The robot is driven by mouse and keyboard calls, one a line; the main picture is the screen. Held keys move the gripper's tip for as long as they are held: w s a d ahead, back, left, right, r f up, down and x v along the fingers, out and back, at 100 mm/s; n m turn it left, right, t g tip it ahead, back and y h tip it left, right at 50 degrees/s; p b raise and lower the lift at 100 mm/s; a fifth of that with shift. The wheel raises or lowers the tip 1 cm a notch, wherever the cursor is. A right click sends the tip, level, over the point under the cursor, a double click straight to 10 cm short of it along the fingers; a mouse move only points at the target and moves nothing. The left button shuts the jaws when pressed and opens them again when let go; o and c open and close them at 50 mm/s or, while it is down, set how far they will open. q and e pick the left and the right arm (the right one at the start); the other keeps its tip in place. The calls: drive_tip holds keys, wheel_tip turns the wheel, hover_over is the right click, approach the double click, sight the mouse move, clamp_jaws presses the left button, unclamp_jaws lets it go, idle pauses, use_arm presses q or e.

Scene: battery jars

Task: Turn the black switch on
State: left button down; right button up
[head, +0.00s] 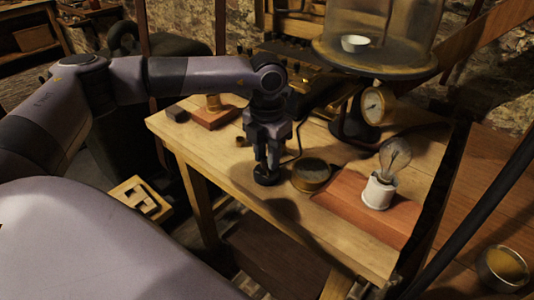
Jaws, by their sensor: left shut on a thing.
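The black switch (266,178) is a small round dark piece on the wooden table top, close to its front left edge. My left gripper (267,165) points straight down over it, with its fingers shut on the switch. The fingers hide the upper part of the switch, so its setting cannot be read. A clear glass bulb (394,157) stands upright in a white socket (378,192), to the right of the switch. No glow shows in the bulb. My right gripper is not in view.
A round brass-sided tin (311,175) stands just right of the switch. A bell jar stand with a gauge (374,105) is behind it. A small dark block (177,114) lies at the table's left. A bowl (502,268) sits at the lower right. The table's front edge is clear.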

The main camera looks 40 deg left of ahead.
use_arm(q)
drive_tip(key=m, duration=0.4)
drive_tip(key=shift+b, duration=0.4)
drive_tip(key=m, duration=0.2)
drive_tip(key=shift+m, duration=0.4)
drive_tip(key=m+b, duration=0.1)
drive_tip(key=m, duration=0.1)
drive_tip(key=shift+m, duration=0.3)
drive_tip(key=m+b, duration=0.1)
drive_tip(key=m, duration=0.3)
drive_tip(key=shift+a, duration=0.1)
drive_tip(key=shift+m+b, duration=0.3)
drive_tip(key=shift+m, duration=1.8)
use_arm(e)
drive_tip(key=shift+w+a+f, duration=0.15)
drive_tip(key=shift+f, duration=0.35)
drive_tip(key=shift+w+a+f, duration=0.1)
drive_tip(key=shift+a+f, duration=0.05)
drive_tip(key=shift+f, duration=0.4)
use_arm(q)
drive_tip(key=c, duration=0.8)
unclamp_jaws()
